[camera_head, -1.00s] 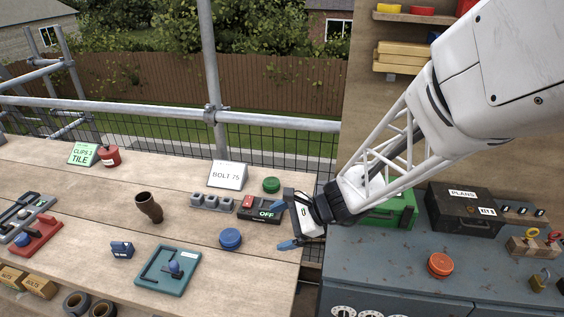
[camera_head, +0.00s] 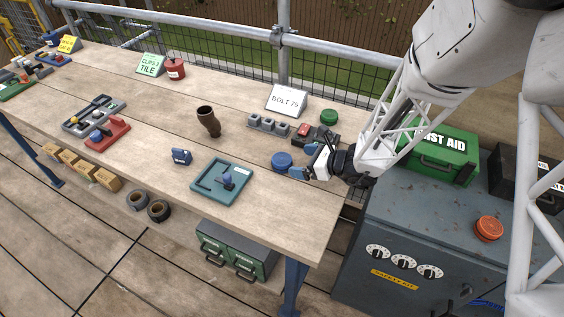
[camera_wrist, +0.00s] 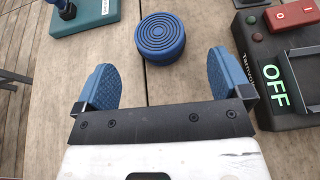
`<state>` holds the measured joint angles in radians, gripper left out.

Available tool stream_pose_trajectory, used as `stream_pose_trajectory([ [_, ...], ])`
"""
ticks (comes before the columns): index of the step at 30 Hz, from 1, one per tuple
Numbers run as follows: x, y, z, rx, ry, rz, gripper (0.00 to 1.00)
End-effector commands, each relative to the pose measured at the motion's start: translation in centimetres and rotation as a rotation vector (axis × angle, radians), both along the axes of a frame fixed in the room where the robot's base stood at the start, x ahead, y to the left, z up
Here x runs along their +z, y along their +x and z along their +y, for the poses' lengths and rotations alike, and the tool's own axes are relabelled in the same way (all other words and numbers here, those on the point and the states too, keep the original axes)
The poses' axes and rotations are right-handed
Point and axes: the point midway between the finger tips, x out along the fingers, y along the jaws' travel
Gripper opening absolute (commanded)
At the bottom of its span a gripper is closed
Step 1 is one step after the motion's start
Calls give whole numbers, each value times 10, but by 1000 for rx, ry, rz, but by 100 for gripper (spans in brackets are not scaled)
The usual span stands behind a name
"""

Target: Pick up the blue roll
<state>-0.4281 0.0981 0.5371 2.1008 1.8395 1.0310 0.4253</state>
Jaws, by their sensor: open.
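The blue roll (camera_head: 282,160) is a short round disc lying flat on the wooden bench, near its right end. In the wrist view, the blue roll (camera_wrist: 161,38) shows concentric rings on its top, just beyond the gap between the fingers. My gripper (camera_head: 303,163) is just right of the roll, low over the bench. In the wrist view, my gripper (camera_wrist: 162,76) is open, with its blue pads apart and nothing between them.
A black switch box marked OFF (camera_wrist: 272,75) stands close by my right finger in the wrist view. A teal tray (camera_head: 221,182) lies left of the roll. A green disc (camera_head: 329,116) and grey blocks (camera_head: 268,125) are behind it. Bare wood lies in front.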

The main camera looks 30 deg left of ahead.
Motion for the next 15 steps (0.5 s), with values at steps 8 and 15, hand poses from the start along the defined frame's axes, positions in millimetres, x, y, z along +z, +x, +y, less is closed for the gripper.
stream_pose_trajectory([
  [8, -3, 0, 7, 2, 0, 0, 96],
  [15, -9, 0, 22, 2, 0, 0, 96],
])
